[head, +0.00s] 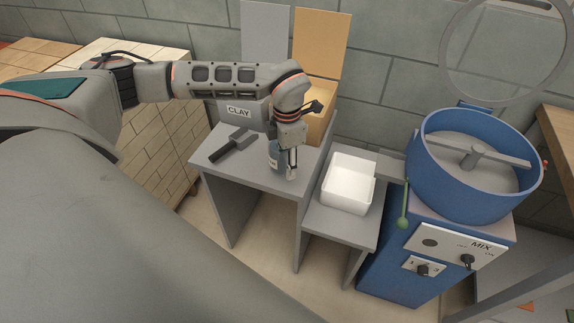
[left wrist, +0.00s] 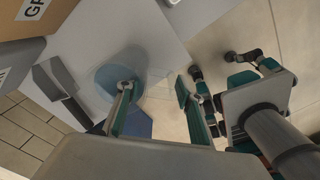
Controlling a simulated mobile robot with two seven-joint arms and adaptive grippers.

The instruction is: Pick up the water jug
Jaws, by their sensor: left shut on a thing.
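The fingers hide part of the jug in the head view. I cannot tell whether its base touches the table.
A dark scoop-like tool (head: 231,146) lies left of the jug. Behind are the grey CLAY bin (head: 228,107) and an orange bin (head: 318,127). A white tub (head: 348,184) stands on a lower stand to the right, then the blue mixer (head: 432,184).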

